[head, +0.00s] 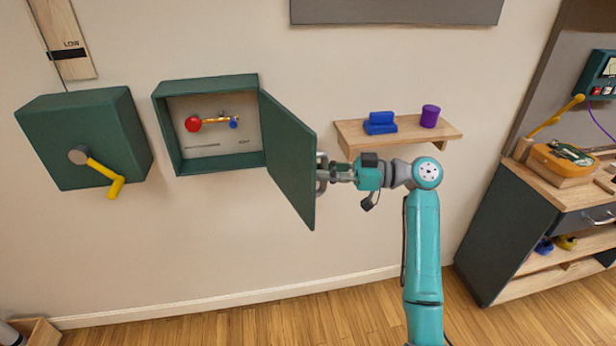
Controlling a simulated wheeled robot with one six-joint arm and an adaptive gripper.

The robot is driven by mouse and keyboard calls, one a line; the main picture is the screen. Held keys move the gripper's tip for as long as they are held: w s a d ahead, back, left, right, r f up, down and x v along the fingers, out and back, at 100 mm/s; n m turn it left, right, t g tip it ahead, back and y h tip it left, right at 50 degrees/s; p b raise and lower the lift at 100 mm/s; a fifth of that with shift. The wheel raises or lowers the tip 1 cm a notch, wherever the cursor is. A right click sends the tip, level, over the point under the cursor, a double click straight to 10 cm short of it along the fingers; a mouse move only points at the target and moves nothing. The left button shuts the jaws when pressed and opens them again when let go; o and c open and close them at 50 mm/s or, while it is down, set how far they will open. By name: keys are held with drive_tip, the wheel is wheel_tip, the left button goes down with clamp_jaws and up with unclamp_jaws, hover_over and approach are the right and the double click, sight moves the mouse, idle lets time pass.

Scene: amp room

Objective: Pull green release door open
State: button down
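The green door (290,155) is hinged on the right side of a green wall box (164,132) and stands wide open, swung out from the wall. Inside the box show a red round knob (193,124), a brass fitting and a small blue part (234,122). My gripper (322,172) is at the right-hand face of the door, near its outer edge. It seems to touch or nearly touch the door there. The fingertips are partly hidden at the door, and I cannot tell whether they hold a handle.
A green box with a yellow crank (105,172) hangs to the left. A wooden shelf (350,133) with blue blocks (380,123) and a purple cylinder (430,116) is behind my arm. A workbench (505,225) stands at right. The floor below the door is clear.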

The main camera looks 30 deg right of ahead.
drive_tip(key=shift+d+f, duration=0.15)
drive_tip(key=shift+d, duration=0.75)
drive_tip(key=c, duration=1.1)
unclamp_jaws()
drive_tip(key=v, duration=1.2)
